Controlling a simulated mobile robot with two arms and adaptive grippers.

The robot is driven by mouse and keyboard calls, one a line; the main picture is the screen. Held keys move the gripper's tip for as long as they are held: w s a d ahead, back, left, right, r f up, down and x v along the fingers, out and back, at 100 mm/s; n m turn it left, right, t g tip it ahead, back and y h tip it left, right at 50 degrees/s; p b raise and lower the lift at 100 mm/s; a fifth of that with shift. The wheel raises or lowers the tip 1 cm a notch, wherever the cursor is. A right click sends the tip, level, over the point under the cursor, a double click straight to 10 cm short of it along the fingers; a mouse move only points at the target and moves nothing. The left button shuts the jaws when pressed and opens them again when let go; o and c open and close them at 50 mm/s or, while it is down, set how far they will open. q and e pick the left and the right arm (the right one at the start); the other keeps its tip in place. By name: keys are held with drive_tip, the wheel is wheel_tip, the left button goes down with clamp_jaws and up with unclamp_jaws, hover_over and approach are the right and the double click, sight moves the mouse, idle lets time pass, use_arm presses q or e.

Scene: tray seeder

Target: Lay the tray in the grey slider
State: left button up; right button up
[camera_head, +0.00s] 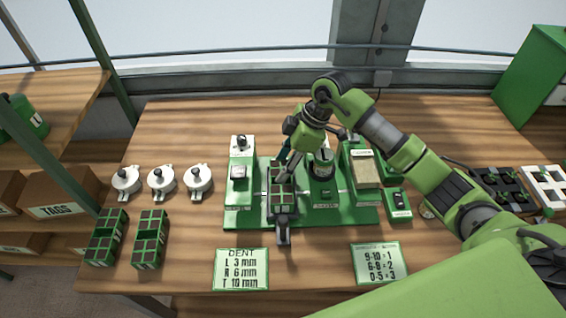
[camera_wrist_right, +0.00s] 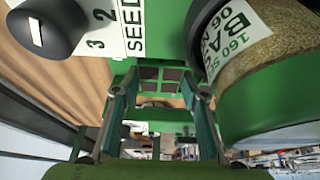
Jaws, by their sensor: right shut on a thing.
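A small green tray with dark square cells (camera_head: 283,198) is in line with the grey slider (camera_head: 283,222) of the green seeder, over its bed. Whether it rests fully down or is slightly raised I cannot tell. My right gripper (camera_head: 286,168) is at the tray's far part, shut on it, and partly hides it. In the right wrist view the tray (camera_wrist_right: 162,75) shows between the two fingers of my right gripper (camera_wrist_right: 160,95). The slider's dark handle sticks out towards the front edge. My left gripper is not in view.
Two similar trays (camera_head: 106,238) (camera_head: 149,240) stand at the left front. Several white lidded pots (camera_head: 162,182) stand behind them. A seed jar (camera_head: 322,165) and a dial post (camera_head: 241,150) flank the slider. Two cards (camera_head: 241,269) (camera_head: 379,263) lie in front.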

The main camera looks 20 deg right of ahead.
drive_tip(key=o, duration=1.4)
drive_tip(key=o, duration=0.5)
drive_tip(key=shift+c, duration=0.2)
wheel_tip(320, 180, up, 9)
drive_tip(key=p, duration=0.8)
drive_tip(key=shift+p, duration=0.3)
